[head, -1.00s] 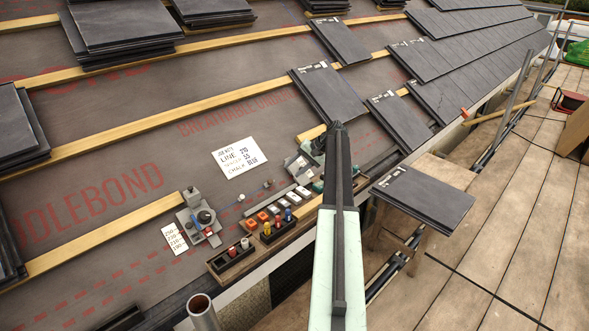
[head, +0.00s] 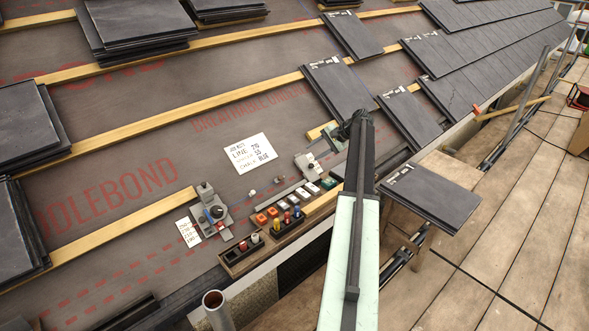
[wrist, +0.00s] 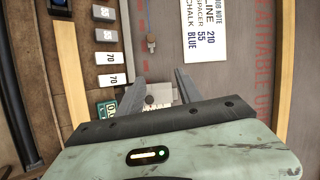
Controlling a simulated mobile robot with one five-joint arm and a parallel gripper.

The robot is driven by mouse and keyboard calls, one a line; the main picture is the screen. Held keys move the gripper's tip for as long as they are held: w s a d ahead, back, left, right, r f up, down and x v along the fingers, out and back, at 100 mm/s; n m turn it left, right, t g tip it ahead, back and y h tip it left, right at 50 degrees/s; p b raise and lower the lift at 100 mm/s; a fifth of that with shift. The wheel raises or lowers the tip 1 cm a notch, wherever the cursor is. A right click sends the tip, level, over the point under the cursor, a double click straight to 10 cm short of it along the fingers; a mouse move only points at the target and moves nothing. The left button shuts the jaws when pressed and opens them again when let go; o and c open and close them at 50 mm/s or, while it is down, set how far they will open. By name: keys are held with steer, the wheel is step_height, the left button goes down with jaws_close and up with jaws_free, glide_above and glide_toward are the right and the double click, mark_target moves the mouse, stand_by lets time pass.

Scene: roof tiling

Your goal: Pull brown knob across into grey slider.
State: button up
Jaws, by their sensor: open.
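A small brownish knob (wrist: 151,42) stands on the dark membrane near the top of the wrist view. It seems to be the small peg (head: 278,181) left of the grey unit in the head view. My gripper (wrist: 160,82) is open, with both fingers apart and nothing held.
A wooden tray (head: 240,262) with coloured pieces runs along the roof edge. A white note (head: 249,153) lies above it, and another grey device (head: 208,210) stands to the left. Slate stacks (head: 135,35) and battens surround the work. A loose slate (head: 432,195) rests at right.

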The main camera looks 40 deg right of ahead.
step_height(320, 180, up, 3)
steer(key=w+a+m+t+h+b, duration=0.1)
steer(key=w+m+t, duration=0.15)
steer(key=m, duration=0.35)
steer(key=m+t+h+b, duration=0.4)
steer(key=m+t+b, duration=0.75)
steer(key=b, duration=1.85)
glide_toward(281, 177)
steer(key=r+m+g, duration=0.1)
steer(key=w+r+m+g, duration=0.1)
steer(key=r+m+g, duration=0.1)
steer(key=g, duration=0.1)
steer(key=shift+w+d+r+m, duration=0.15)
steer(key=shift+w+m, duration=0.2)
steer(key=shift+y, duration=0.3)
steer(key=shift+w, duration=0.25)
steer(key=w, duration=0.7)
steer(key=shift+w, duration=0.25)
jaws_close()
